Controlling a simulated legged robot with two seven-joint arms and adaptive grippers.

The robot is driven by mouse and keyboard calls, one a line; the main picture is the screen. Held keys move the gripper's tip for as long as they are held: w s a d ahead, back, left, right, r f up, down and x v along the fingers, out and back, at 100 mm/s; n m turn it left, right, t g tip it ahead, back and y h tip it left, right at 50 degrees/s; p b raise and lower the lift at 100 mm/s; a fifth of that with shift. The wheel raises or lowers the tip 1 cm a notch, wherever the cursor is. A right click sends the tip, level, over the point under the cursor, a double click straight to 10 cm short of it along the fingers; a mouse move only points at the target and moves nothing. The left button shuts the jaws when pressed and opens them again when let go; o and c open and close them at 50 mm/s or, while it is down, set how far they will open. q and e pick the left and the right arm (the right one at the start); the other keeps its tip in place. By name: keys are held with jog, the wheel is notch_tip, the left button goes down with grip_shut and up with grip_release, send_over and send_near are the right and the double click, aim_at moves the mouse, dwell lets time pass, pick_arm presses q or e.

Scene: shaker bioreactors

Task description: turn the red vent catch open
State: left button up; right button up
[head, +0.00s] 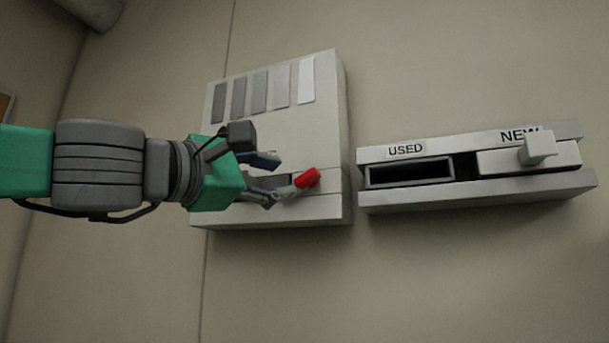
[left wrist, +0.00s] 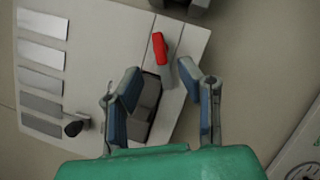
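The red vent catch (head: 307,178) sits on the lower part of a pale wall unit (head: 325,120), right of a dark grey recessed part (head: 265,182). My left gripper (head: 272,180) reaches in from the left in front of this unit, its fingers pointing towards the catch. In the left wrist view the fingers (left wrist: 160,75) are spread with nothing held between them.
A wall holder with a "USED" slot (head: 408,173) and a "NEW" block (head: 530,158) with a pale knob stands to the right, separated from the unit by a narrow gap. Several grey strips (head: 260,93) line the unit's upper face. The wall below is bare.

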aim_at(302, 177)
pick_arm(q)
jog(key=x, duration=0.4)
jog(key=p+x, duration=0.1)
jog(key=x, duration=0.2)
jog(key=shift+s+d, duration=0.25)
jog(key=shift+d, duration=0.15)
jog(key=shift+a, duration=0.35)
jog(key=shift+a+r, duration=0.1)
grip_shut()
